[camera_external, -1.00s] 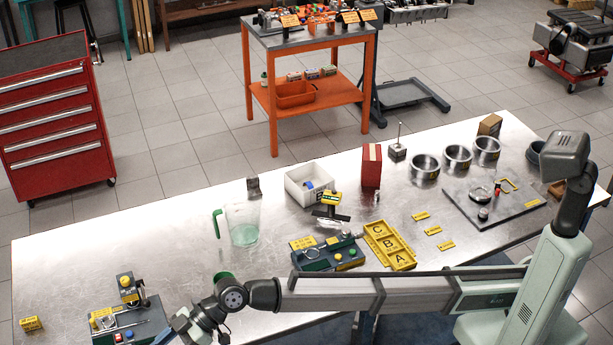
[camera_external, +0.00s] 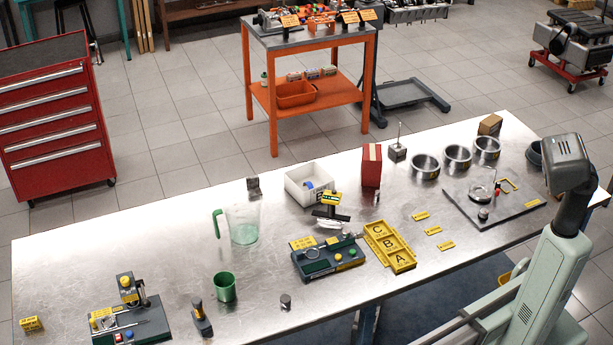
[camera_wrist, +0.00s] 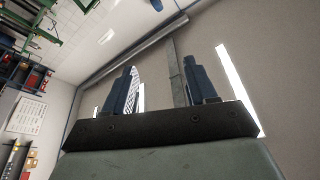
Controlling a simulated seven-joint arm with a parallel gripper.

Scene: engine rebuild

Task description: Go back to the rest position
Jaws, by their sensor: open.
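My gripper (camera_wrist: 160,82) shows in the wrist view with its two dark blue fingers apart and nothing between them. Behind the fingers are a plain wall and bright panels, with no tabletop in sight. In the external view my arm is drawn back at the lower right, off the middle of the workbench, and my gripper is outside the picture.
The steel workbench (camera_external: 130,220) holds a clear jug (camera_external: 243,225), a green cup (camera_external: 224,287), a dark upright tool (camera_external: 201,317), a small metal cylinder (camera_external: 285,302), a yellow A-B-C tray (camera_external: 378,240) and several metal rings. The left middle of the bench is clear.

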